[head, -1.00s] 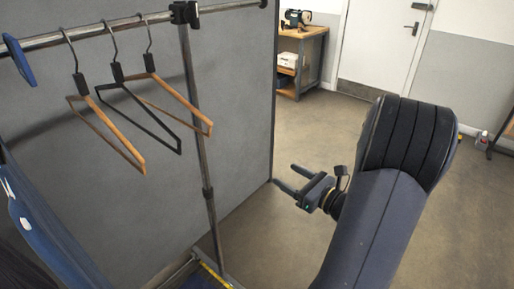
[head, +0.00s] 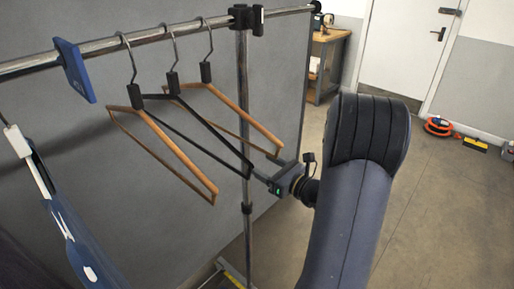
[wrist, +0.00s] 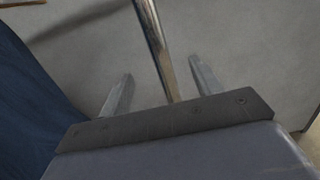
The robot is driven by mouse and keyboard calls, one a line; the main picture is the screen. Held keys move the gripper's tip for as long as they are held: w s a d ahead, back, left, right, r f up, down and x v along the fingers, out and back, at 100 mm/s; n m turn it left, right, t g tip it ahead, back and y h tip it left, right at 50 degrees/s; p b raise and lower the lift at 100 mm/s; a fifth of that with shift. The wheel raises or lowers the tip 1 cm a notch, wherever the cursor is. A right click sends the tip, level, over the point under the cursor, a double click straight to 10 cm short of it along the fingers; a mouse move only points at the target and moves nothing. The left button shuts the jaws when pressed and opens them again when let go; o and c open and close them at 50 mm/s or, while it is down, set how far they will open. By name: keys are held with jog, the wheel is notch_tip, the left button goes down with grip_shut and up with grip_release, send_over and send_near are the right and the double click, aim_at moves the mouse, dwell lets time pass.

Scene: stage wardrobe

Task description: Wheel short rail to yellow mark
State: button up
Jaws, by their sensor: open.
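The rail is a chrome rack with a top bar (head: 100,46) and an upright post (head: 247,225), which also shows in the wrist view (wrist: 153,38). A black clamp joins bar and post. My gripper (head: 263,170) is just right of the post, its fingers partly hidden behind the hangers. In the wrist view my gripper (wrist: 160,85) is open, with the post showing between its two fingers. I cannot tell how deep the post sits between them. A yellow strip (head: 233,279) shows low by the post's foot, at the picture's bottom edge.
Several hangers, wooden (head: 175,150) and black, hang from the bar. A blue tag (head: 75,70) and blue garment (head: 75,235) are at left. A grey partition stands behind.

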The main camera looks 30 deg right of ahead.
jog(key=shift+p+x, duration=0.55)
jog(key=shift+x, duration=3.2)
jog(key=shift+w, duration=0.25)
jog(key=b, duration=0.2)
send_near(249, 157)
jog(key=shift+w+d, duration=0.1)
jog(key=shift+d, duration=1.2)
jog(key=p+x, duration=0.1)
jog(key=x, duration=0.9)
jog(key=shift+w+a, duration=0.15)
jog(key=shift+w, duration=0.2)
jog(key=shift+s+r, duration=0.1)
jog(key=shift+s, duration=0.05)
